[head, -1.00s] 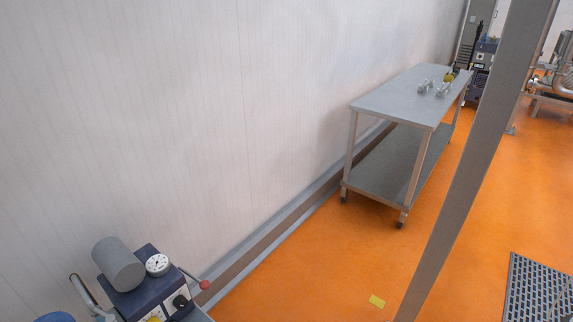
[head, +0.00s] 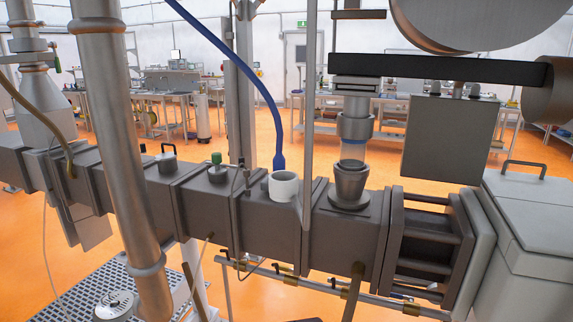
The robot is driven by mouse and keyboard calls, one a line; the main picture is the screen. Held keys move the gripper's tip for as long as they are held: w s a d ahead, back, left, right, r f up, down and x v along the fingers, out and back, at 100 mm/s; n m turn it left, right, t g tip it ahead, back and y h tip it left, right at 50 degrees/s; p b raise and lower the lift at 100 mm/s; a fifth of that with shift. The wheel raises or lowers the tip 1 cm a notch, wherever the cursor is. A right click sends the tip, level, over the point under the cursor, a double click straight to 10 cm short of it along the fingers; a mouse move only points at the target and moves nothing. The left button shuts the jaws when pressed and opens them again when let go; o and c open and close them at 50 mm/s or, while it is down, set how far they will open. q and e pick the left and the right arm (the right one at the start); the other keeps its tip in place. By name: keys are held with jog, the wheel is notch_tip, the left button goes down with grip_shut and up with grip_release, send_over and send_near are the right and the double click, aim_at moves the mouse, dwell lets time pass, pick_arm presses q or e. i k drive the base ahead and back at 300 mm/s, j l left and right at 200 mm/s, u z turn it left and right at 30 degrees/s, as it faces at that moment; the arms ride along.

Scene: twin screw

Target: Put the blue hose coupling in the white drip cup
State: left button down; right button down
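The blue hose coupling (head: 279,162) is at the lower end of a blue hose (head: 250,73) that curves down from the top of the head view. The white drip cup (head: 283,189) stands on top of the dark machine barrel, near the middle of the view. The lower end of the coupling meets the cup's far rim in the picture. I cannot tell whether it is inside the cup, above it or behind it. Neither of my grippers can be made out in this view.
The segmented dark barrel (head: 270,228) runs across the view. A metal feed port (head: 350,184) stands right of the cup, and a green-topped fitting (head: 217,168) stands left. A thick steel pipe (head: 115,130) crosses the left side. Workbenches (head: 170,84) stand behind on orange floor.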

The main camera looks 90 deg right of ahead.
aim_at(278, 162)
jog(key=z, duration=2.5)
